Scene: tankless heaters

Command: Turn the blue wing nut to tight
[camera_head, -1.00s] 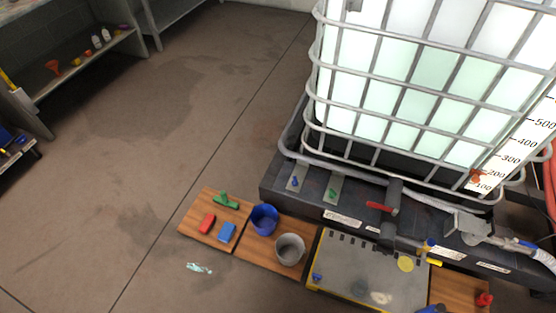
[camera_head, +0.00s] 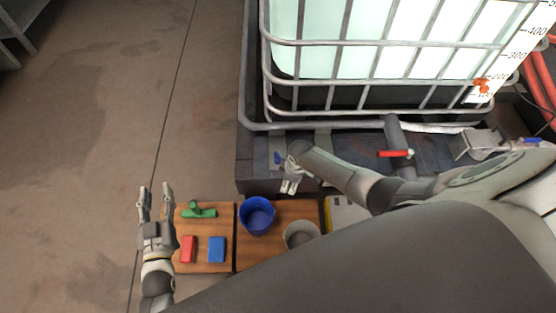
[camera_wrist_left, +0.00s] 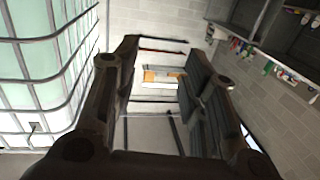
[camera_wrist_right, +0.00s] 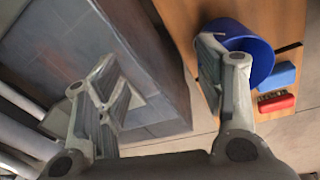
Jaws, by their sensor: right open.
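The blue wing nut (camera_head: 277,157) is small and stands on the plate at the left end of the black tank base. My right gripper (camera_head: 290,184) is open, fingers pointing down, just right of and in front of the wing nut in the head view. A visible gap lies between them. In the right wrist view the open fingers (camera_wrist_right: 157,65) have nothing between them, and I cannot make out the wing nut there. My left gripper (camera_head: 156,190) is open and empty at the far left, away from the base.
A blue bucket (camera_head: 257,216) and a grey bucket (camera_head: 302,235) stand on wooden boards in front of the base. A green part (camera_head: 199,210), a red block (camera_head: 188,249) and a blue block (camera_head: 217,249) lie beside them. A red-handled valve (camera_head: 395,153) is to the right.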

